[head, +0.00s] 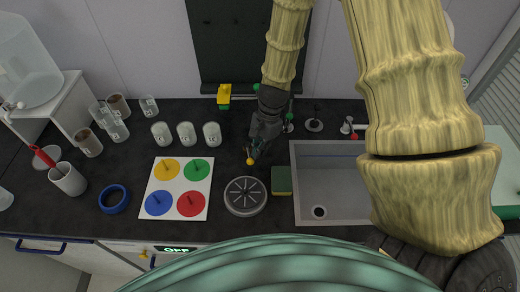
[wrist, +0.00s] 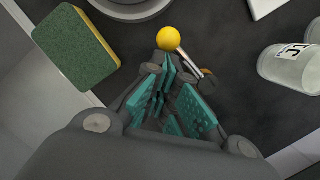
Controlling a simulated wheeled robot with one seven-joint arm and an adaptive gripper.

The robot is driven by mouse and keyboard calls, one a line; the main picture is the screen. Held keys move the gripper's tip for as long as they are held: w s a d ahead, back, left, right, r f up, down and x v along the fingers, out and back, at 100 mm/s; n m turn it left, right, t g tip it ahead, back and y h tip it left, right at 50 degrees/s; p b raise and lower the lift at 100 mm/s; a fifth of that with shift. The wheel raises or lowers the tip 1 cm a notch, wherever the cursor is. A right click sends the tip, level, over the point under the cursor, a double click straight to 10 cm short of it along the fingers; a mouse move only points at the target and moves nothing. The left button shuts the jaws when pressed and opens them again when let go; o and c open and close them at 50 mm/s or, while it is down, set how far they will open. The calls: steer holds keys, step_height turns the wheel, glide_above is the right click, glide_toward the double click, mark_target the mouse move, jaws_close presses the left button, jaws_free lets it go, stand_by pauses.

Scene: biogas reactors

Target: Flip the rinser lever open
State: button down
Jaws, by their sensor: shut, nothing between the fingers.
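The rinser (head: 245,197) is a round grey disc with a star of slots, on the dark counter left of the sink. Its lever has a yellow ball (head: 250,161) behind the disc; the ball also shows in the wrist view (wrist: 168,38), on a thin metal rod (wrist: 188,60) running down to the right. My gripper (head: 257,149) points down at the lever and is shut and empty. Its teal-padded fingertips (wrist: 166,78) appear just beside the ball and rod; I cannot tell whether they touch.
A green and yellow sponge (head: 281,181) lies right of the rinser, beside the sink (head: 330,150). A white board with coloured discs (head: 151,190) lies to the left. Labelled jars (head: 186,133) stand behind it. Small taps stand behind the sink.

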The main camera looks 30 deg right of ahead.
steer(key=p+v, duration=0.8)
steer(key=v, duration=0.2)
steer(key=shift+f, duration=0.15)
stand_by(0.6)
